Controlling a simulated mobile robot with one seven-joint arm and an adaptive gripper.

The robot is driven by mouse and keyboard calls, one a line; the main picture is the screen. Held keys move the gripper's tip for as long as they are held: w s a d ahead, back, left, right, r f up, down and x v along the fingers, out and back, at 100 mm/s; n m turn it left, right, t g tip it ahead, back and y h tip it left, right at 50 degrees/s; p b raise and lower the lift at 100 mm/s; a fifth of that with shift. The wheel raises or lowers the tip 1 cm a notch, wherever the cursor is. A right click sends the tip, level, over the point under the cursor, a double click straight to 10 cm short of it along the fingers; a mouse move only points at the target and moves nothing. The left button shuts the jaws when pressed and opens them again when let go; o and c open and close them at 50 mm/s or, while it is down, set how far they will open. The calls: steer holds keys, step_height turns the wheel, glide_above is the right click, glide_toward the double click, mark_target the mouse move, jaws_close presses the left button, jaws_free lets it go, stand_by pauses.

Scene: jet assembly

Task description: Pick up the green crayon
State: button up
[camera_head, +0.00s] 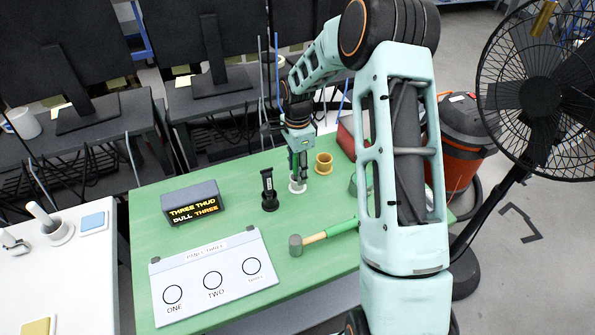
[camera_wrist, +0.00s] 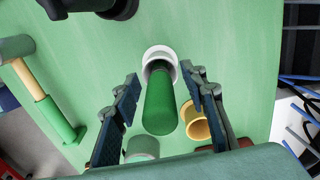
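The green crayon (camera_wrist: 160,104) stands upright in a small white round base (camera_wrist: 160,55) on the green table. In the head view its base shows as a white ring (camera_head: 298,187) below my gripper (camera_head: 298,162), which hides most of the crayon. In the wrist view my gripper (camera_wrist: 160,76) is open. One finger is on each side of the crayon, with a visible gap on both sides.
A yellow cup (camera_head: 324,163) stands close right of the crayon, a black stamp-like object (camera_head: 269,190) to its left. A mallet (camera_head: 325,234), a grey display box (camera_head: 192,204) and a white board with circles (camera_head: 212,275) lie nearer. A fan (camera_head: 541,95) stands right.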

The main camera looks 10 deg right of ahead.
jaws_close()
steer(key=shift+r, duration=0.2)
